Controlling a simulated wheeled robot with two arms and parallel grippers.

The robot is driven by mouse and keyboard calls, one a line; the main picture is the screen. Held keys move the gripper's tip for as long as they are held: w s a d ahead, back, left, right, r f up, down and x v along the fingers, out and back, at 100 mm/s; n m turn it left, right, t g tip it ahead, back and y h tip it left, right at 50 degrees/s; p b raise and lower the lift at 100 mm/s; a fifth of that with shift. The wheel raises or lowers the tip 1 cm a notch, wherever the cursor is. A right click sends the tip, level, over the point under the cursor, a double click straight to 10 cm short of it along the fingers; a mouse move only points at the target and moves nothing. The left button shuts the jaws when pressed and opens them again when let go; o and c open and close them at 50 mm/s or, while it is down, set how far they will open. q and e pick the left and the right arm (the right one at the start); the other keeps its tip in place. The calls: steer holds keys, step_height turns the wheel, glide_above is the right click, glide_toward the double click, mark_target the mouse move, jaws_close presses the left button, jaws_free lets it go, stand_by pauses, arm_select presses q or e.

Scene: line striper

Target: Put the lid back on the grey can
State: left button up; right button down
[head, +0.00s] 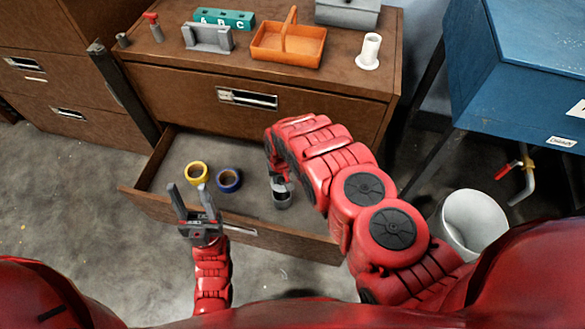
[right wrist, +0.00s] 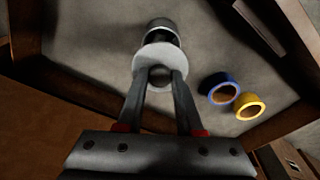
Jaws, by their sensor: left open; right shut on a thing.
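The grey can (head: 282,197) stands in the open drawer, partly hidden behind my right arm in the head view. It also shows in the right wrist view (right wrist: 161,27), just beyond the lid. The lid (right wrist: 152,60) is a pale disc with a dark knob. My right gripper (right wrist: 161,78) is shut on the lid's knob. The lid overlaps the near part of the can in that view; I cannot tell whether they touch. My left gripper (head: 188,187) is open and empty, near the drawer's front left.
A yellow tape roll (head: 196,173) and a blue tape roll (head: 229,180) lie in the drawer (head: 160,201), left of the can. The cabinet top holds an orange caddy (head: 287,46) and other items. A white bin (head: 468,222) stands at right.

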mark_target(281, 185)
steer(key=shift+s+f+b, duration=0.1)
steer(key=shift+f+b, duration=1.8)
steer(key=shift+f, duration=0.15)
steer(key=shift+f+b, duration=0.5)
steer(key=shift+f, duration=0.65)
steer(key=shift+p, duration=0.45)
steer(key=shift+f, duration=0.15)
jaws_free()
stand_by(0.6)
